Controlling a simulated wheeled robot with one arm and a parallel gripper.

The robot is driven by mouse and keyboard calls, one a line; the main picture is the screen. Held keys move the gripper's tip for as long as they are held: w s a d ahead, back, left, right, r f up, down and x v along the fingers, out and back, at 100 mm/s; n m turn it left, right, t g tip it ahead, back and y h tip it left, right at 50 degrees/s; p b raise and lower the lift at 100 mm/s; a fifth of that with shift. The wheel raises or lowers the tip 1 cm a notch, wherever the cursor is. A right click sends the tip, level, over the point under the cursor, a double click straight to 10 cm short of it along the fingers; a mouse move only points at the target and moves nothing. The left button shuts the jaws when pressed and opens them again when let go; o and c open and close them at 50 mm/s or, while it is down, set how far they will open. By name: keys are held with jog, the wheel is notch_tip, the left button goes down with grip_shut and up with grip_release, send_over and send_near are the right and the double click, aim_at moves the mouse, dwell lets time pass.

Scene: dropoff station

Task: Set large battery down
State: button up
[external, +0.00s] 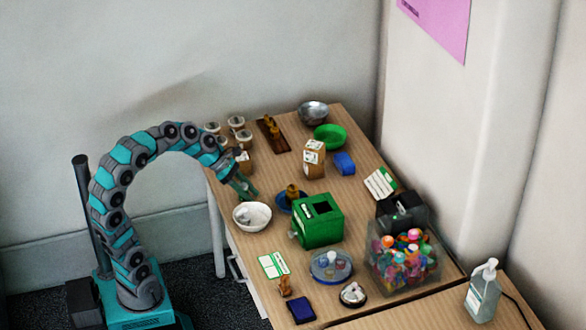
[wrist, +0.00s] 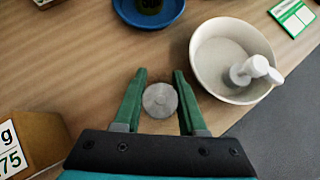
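The large battery (wrist: 160,100) shows in the wrist view as a round grey end, seen end-on between the green fingers. My gripper (wrist: 161,76) has its two fingers on either side of it and appears shut on it; the sides of the battery are hidden. In the external view my gripper (external: 247,190) points down over the left side of the wooden table (external: 243,273), just above and behind the white bowl (external: 252,215). The battery cannot be made out there. I cannot tell how far its lower end is from the table.
The white bowl (wrist: 230,60) holds white items. A blue dish (external: 291,200) with a dark item and a green box (external: 319,221) stand to the right. Lidded cups (external: 237,124) stand behind. A clear bin (external: 405,258) of colourful items is at right. Bare wood lies around the gripper.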

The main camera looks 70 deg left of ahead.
grip_shut()
jog(key=shift+r, duration=0.15)
